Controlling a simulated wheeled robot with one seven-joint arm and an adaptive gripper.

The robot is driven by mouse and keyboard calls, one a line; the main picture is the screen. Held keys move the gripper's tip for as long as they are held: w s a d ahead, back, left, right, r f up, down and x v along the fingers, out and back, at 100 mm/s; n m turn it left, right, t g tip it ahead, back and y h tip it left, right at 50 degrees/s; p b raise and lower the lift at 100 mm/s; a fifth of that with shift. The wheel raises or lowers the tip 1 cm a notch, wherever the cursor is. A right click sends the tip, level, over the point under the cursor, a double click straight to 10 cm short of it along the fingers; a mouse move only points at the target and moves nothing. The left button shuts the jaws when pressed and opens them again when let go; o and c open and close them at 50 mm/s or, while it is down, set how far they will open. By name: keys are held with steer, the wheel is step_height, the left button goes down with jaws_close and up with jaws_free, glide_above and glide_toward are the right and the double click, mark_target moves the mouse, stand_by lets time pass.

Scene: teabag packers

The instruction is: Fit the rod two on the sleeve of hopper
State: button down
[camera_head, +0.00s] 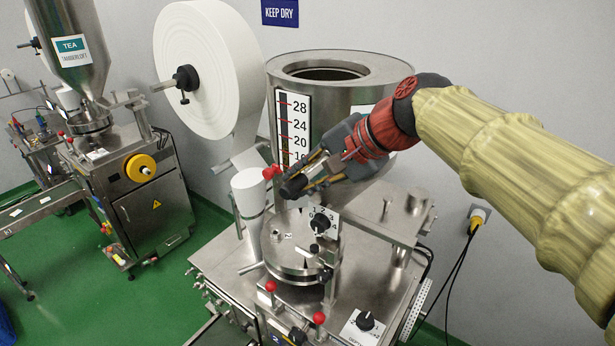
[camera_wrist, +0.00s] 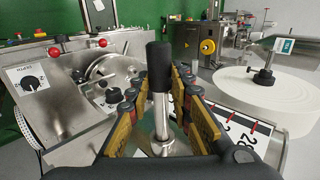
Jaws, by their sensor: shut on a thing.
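My gripper (camera_head: 305,182) is shut on a rod with a black grip (camera_head: 293,188), above the round metal unit (camera_head: 293,255) at the front of the hopper. In the wrist view the rod's black grip (camera_wrist: 159,68) and steel shaft (camera_wrist: 161,118) stand between the yellow-padded fingers of my gripper (camera_wrist: 160,100). The steel hopper (camera_head: 375,75) is a wide cylinder behind my gripper, with a numbered scale (camera_head: 292,120) on its side. I cannot make out the sleeve for certain. My gripper and arm hide part of the hopper's lower side.
A big white paper roll (camera_head: 205,65) stands left of the hopper, and a white cylinder (camera_head: 249,192) is close left of my gripper. Red-knobbed levers (camera_head: 270,286) and a dial (camera_head: 365,321) are on the machine's front. A second machine (camera_head: 140,190) is at the left.

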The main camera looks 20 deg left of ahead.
steer(key=shift+s+a, duration=0.1)
steer(key=shift+s, duration=0.3)
steer(key=shift+s, duration=0.1)
steer(key=w+d+p, duration=0.2)
steer(key=w, duration=0.6)
steer(key=shift+w+d, duration=0.25)
steer(key=shift+w, duration=0.1)
stand_by(4.5)
steer(key=c, duration=1.5)
jaws_free()
steer(key=shift+r, duration=0.15)
steer(key=shift+c, duration=0.2)
steer(key=v, duration=1.1)
steer(key=shift+s+d, duration=0.2)
steer(key=shift+d, duration=0.05)
steer(key=shift+r, duration=0.15)
